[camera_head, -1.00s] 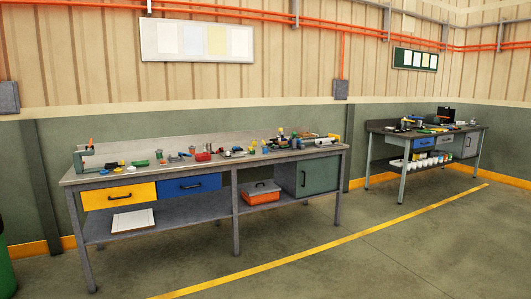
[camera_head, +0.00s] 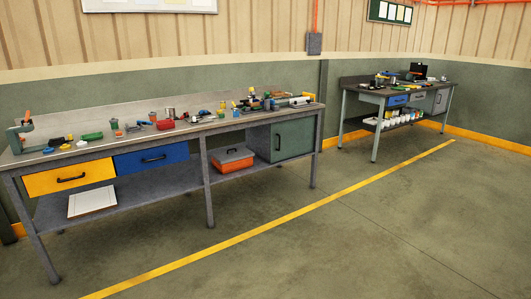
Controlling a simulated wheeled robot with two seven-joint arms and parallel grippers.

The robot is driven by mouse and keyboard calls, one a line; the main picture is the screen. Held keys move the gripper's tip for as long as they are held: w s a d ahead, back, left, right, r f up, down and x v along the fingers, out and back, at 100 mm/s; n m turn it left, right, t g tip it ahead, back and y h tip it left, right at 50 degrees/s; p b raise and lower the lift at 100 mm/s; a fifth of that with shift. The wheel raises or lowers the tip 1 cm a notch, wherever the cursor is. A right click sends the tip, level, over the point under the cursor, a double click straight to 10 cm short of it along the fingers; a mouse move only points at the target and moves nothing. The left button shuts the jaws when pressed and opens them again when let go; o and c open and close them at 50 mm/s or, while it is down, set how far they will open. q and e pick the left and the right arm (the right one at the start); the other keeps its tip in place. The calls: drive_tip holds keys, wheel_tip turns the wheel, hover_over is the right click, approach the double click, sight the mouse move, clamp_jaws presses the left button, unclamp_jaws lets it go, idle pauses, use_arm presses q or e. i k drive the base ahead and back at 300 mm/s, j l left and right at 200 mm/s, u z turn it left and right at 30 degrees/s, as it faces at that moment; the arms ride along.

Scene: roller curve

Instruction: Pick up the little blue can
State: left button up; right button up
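I cannot pick out the little blue can with certainty, as the objects on the benches are small in this view. The near workbench (camera_head: 140,144) stands at the left and carries many small tools and containers along its top. Some small blue items show at its right part, but their shapes are too small to tell. A second workbench (camera_head: 350,90) stands farther back at the right, also with items on top. Neither of my grippers is in view.
The near bench has a yellow drawer (camera_head: 70,178), a blue drawer (camera_head: 152,158) and an orange toolbox (camera_head: 232,160) on its lower shelf. A yellow line (camera_head: 270,230) crosses the floor. The floor in front of the benches is clear.

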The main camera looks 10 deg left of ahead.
sight(236, 111)
drive_tip(key=i+j+u, duration=0.35)
drive_tip(key=i, duration=0.5)
drive_tip(key=i+u, duration=0.35)
drive_tip(key=i, duration=0.5)
drive_tip(key=i+z, duration=0.1)
drive_tip(key=i, duration=0.55)
drive_tip(key=i+j+z, duration=0.15)
drive_tip(key=i, duration=0.45)
drive_tip(key=i+j+z, duration=0.1)
drive_tip(key=i, duration=0.55)
drive_tip(key=u, duration=0.25)
drive_tip(key=i+l+u, duration=0.15)
drive_tip(key=u, duration=0.15)
drive_tip(key=i+l+u, duration=0.1)
drive_tip(key=l+u, duration=0.55)
drive_tip(key=i, duration=0.05)
